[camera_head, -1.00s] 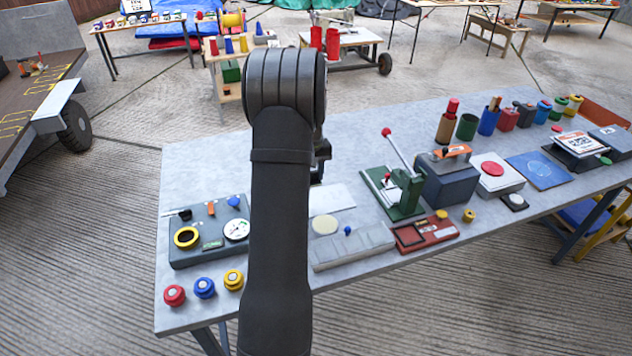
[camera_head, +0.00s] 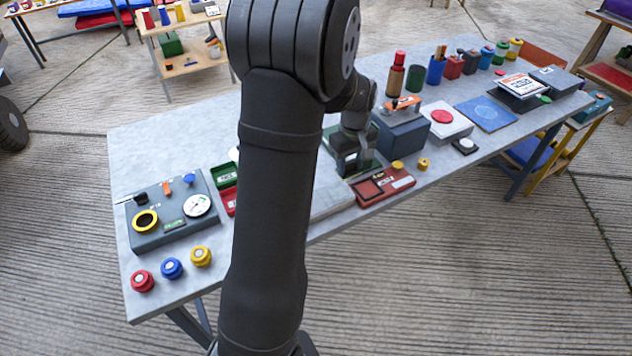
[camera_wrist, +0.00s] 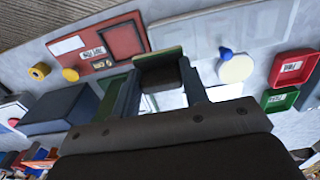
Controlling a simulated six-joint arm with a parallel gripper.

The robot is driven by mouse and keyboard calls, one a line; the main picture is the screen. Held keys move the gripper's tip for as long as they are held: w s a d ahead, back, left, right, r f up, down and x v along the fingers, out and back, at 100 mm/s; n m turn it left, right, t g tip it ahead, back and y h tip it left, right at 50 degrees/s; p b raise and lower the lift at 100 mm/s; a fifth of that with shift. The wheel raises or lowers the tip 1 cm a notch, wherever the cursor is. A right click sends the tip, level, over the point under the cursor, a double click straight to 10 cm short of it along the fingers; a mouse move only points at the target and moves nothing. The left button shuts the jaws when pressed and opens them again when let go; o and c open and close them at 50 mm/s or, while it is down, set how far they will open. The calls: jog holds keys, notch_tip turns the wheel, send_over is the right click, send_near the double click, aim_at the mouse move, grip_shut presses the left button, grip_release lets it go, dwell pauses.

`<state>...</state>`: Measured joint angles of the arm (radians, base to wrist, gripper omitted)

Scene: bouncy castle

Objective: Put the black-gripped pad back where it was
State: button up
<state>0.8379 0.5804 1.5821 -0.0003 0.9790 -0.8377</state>
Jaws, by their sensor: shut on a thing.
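The pad (camera_wrist: 158,61) has a green face edge and a black grip. In the wrist view it sits between the two fingers of my gripper (camera_wrist: 158,78), which is shut on its black part. The pad is held over the table, near a grey flat plate (camera_wrist: 185,35) and a red panel (camera_wrist: 110,48). In the head view my gripper (camera_head: 354,150) is over the middle of the table, at a green stand (camera_head: 333,140), and it covers much of that stand. I cannot tell whether the pad touches anything below it.
A dark blue box (camera_head: 403,137) with an orange handle stands right of my gripper. The red panel (camera_head: 384,187) and a yellow knob (camera_head: 423,164) are in front. Open green (camera_wrist: 280,100) and red (camera_wrist: 293,67) trays and a cream disc (camera_wrist: 236,69) lie to the other side.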

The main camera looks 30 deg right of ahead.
jog(key=shift+s+f, duration=0.1)
jog(key=shift+f, duration=0.05)
jog(key=w+a+f, duration=0.1)
jog(key=w+f, duration=0.1)
jog(key=w, duration=0.1)
jog(key=w+a+f, duration=0.2)
jog(key=w, duration=0.2)
jog(key=w+a+f, duration=0.1)
jog(key=w+f, duration=0.1)
jog(key=w, duration=0.1)
jog(key=shift+w+a+f, duration=0.15)
jog(key=shift+f, duration=2.2)
jog(key=shift+f, duration=0.1)
jog(key=o, duration=0.9)
jog(key=shift+f, duration=0.1)
jog(key=shift+o, duration=0.2)
notch_tip(320, 180, up, 12)
jog(key=shift+r, duration=0.2)
